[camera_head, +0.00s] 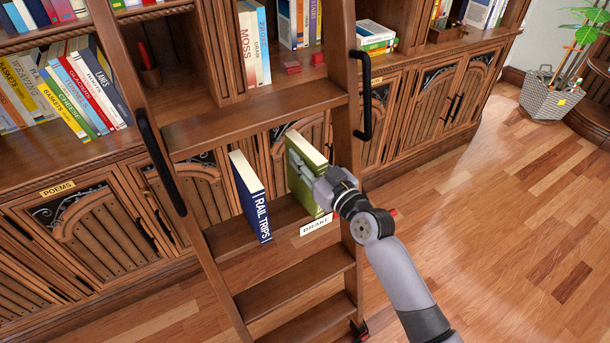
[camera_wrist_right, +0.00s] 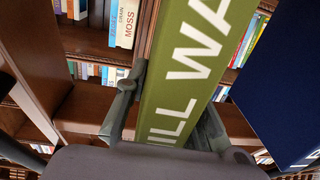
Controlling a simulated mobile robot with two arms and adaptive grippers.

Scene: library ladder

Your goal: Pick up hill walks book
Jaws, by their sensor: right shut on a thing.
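The hill walks book (camera_head: 308,172) is green and stands upright at a ladder step, on its right side. In the right wrist view its green spine (camera_wrist_right: 185,75) shows part of the title in white letters. My right gripper (camera_head: 308,178) is shut on this book, with one finger on each side of it in the right wrist view (camera_wrist_right: 165,130). I cannot tell whether the book still touches the step. My left gripper is not in view.
A blue Rail Trips book (camera_head: 250,198) stands on the ladder step to the left, apart from the green book. The ladder's right rail (camera_head: 345,100) and a black handle (camera_head: 362,95) are close to my right arm. A BRAKE label (camera_head: 316,226) is on the step's edge. Bookshelves are behind.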

